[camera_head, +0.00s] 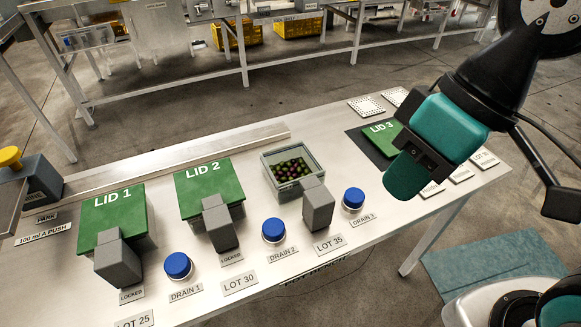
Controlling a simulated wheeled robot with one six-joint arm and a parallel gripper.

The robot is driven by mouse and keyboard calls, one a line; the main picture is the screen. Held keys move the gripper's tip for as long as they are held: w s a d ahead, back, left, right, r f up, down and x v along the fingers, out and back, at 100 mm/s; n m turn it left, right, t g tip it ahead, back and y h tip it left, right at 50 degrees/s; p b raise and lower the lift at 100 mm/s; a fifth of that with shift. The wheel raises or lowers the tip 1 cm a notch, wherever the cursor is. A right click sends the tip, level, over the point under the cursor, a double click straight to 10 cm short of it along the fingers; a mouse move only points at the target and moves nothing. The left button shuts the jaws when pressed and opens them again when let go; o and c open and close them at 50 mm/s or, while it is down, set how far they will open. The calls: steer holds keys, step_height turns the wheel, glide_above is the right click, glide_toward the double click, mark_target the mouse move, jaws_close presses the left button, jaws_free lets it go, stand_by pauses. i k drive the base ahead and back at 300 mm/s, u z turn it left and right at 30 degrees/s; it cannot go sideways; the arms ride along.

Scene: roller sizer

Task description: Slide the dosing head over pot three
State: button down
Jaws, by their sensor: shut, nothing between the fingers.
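Pot three (268,165) is an open grey-green box holding many small dark and green fruits, in the middle of the bench. The dosing head (38,180) is a dark grey block marked BRINE with a yellow button (10,157) on top. It is at the far left by the PARK label, partly cut off by the picture edge. A pale rail (180,160) runs behind the pots. Lid 3 (383,133), green, lies on a dark mat right of pot three. My gripper (403,180) is shut and empty above the right of the bench, far from the dosing head. Its fingertips are not clearly visible.
Lid 1 (112,215) and lid 2 (207,187) cover the other two pots, with LOCKED labels in front. Grey blocks, such as one before pot three (318,205), and blue-capped drains (353,199) stand along the front. Perforated white plates (367,106) lie back right.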

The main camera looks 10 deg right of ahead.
mark_target(38, 184)
steer(key=u, duration=2)
steer(key=k, duration=0.4)
steer(key=u, duration=1.05)
steer(key=i, duration=0.75)
steer(key=z, duration=1.05)
steer(key=i, duration=0.55)
steer(key=z, duration=0.65)
